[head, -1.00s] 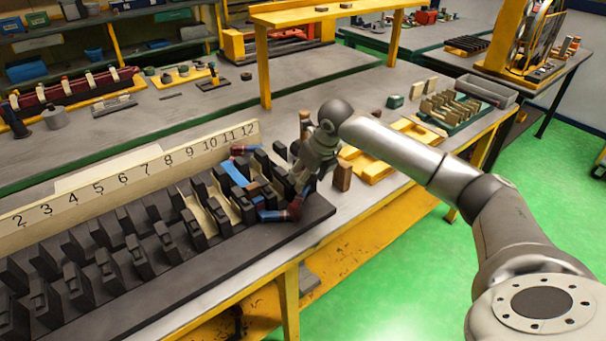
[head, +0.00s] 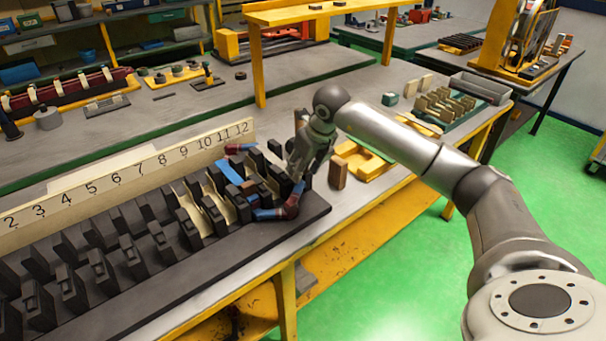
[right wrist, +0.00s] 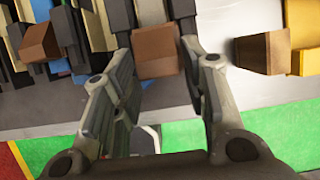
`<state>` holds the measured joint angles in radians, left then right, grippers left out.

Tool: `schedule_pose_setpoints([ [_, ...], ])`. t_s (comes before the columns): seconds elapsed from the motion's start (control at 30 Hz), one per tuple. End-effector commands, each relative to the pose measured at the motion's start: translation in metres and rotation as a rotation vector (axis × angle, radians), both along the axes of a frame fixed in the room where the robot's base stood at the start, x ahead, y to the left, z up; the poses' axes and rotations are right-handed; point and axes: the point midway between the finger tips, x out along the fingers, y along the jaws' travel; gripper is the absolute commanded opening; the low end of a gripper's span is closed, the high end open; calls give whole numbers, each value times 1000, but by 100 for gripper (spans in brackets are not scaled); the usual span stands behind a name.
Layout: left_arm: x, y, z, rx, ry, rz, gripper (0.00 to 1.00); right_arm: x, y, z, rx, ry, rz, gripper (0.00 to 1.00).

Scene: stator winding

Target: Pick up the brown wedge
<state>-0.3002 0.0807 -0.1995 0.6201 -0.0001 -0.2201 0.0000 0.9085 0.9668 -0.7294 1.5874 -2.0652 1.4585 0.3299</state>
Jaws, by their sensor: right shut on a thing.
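A brown wedge (right wrist: 155,52) sits between the fingertips of my right gripper (right wrist: 156,62) in the right wrist view, and the fingers are shut on it. In the head view my right gripper (head: 300,165) is at the right end of the black slotted block (head: 300,222), and its own fingers and hand hide the held wedge there. A second brown block (head: 338,173) stands upright on the table just right of the gripper; it also shows in the right wrist view (right wrist: 258,52). My left gripper is not in view.
A numbered cream board (head: 100,185) stands behind the slotted block. Red-and-blue coil parts (head: 290,208) lie at the block's right end. Yellow fixtures (head: 365,165) and a green tray with pale blocks (head: 455,108) stand further right. A yellow shelf (head: 320,10) rises behind.

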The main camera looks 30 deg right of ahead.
Motion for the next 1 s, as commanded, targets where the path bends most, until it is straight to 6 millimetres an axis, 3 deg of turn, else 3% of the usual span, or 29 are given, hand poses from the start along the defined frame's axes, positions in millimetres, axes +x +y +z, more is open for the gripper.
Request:
schedule_pose_setpoints([
  [0.07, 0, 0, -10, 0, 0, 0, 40, 0, 2, 13, 1, -6, 2, 16],
  [0.33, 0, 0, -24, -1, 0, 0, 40, -37, 39, 73, -1, -9, 5, 16],
  [0.5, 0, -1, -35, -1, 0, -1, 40, -68, 70, 88, -1, -5, 6, 16],
  [0.7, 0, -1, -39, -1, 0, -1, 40, -89, 92, 103, 0, -3, 3, 16],
  [1.0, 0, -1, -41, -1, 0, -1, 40, -99, 100, 110, 0, 0, -1, 16],
])
